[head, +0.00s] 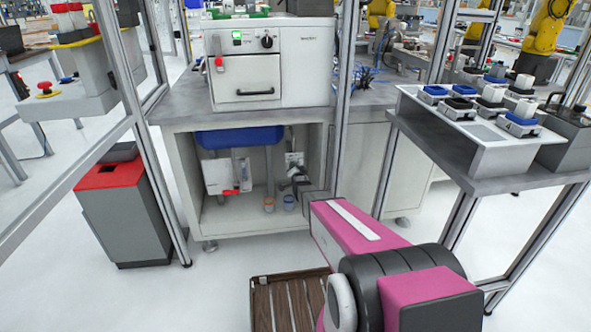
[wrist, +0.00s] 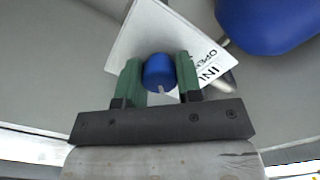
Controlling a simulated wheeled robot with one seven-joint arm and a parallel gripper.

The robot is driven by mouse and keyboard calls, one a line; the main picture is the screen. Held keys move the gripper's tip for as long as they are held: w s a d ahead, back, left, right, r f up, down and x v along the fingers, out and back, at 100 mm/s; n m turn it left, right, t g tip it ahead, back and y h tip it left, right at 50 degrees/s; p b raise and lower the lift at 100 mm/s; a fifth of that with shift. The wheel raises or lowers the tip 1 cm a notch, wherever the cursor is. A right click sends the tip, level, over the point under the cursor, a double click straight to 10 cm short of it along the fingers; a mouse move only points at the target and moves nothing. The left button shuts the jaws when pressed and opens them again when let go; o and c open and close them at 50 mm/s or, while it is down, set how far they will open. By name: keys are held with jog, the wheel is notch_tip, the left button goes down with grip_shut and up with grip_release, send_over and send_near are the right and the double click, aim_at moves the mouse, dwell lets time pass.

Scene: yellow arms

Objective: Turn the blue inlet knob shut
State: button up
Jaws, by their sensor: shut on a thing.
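The blue inlet knob (wrist: 159,70) sits between the green fingers of my gripper (wrist: 160,80) in the wrist view, with a finger against each side. A small pale pointer mark shows at its lower edge. Behind it is a white label plate (wrist: 140,38) with partly hidden lettering, including "OPEN" and "IN". In the head view my gripper (head: 297,178) reaches into the open cabinet under the bench, below the blue basin (head: 240,136). The knob cannot be made out there, as my gripper covers that spot.
A white box with a red part (head: 228,174) hangs left inside the cabinet. A metal frame post (head: 342,95) rises close beside my arm. A red-topped bin (head: 118,205) stands left.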

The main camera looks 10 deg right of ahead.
jog(key=o, duration=0.9)
jog(key=shift+o, duration=0.2)
jog(key=shift+s, duration=0.15)
jog(key=s, duration=1)
jog(key=shift+s, duration=0.3)
jog(key=s+r+n+g, duration=0.2)
jog(key=s+n+g, duration=0.2)
jog(key=s+g, duration=0.5)
jog(key=s+r+n+g, duration=0.2)
jog(key=s+n+g, duration=0.3)
jog(key=s, duration=1.2)
jog(key=g, duration=0.4)
jog(key=shift+s+r, duration=0.15)
jog(key=shift+s, duration=0.25)
